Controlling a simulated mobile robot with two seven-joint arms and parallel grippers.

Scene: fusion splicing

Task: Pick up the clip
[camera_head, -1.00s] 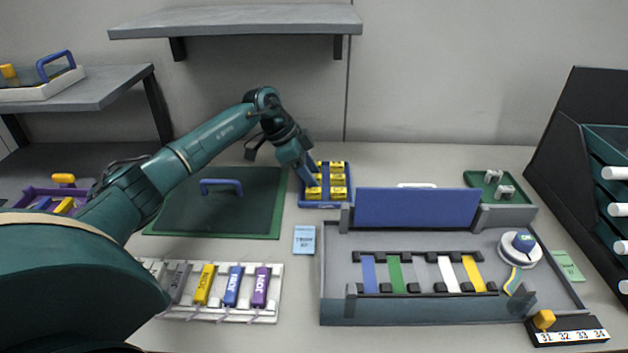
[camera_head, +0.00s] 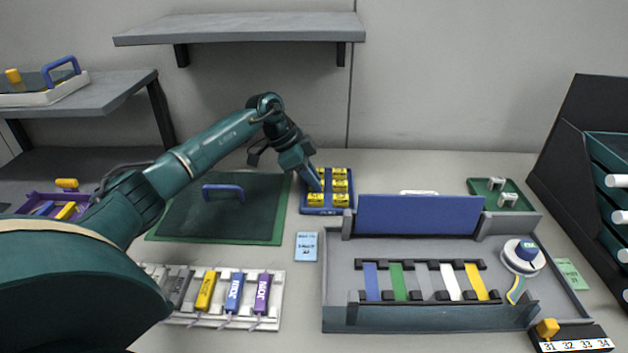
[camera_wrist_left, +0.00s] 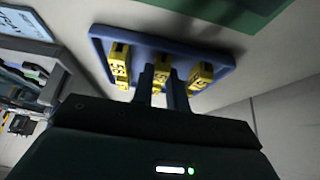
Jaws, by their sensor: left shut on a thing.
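Several yellow clips (camera_head: 340,186) sit in a small blue tray (camera_head: 327,211) at the middle back of the table. My left gripper (camera_head: 319,187) reaches down into the tray from the back left, among the left clips. In the left wrist view its two fingers (camera_wrist_left: 161,90) are closed around a yellow clip (camera_wrist_left: 161,74), partly hidden between them. The tray (camera_wrist_left: 195,50) and other clips (camera_wrist_left: 119,62) show on both sides of the fingers there. I cannot tell whether the held clip is off the tray. My right gripper is not in view.
A green mat (camera_head: 180,222) with a blue handle lies left of the tray. A grey workstation (camera_head: 430,318) with a raised blue lid (camera_head: 418,215) stands right and in front. A blue card (camera_head: 306,247) and a white rack (camera_head: 205,319) lie nearer. A shelf (camera_head: 240,28) hangs above.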

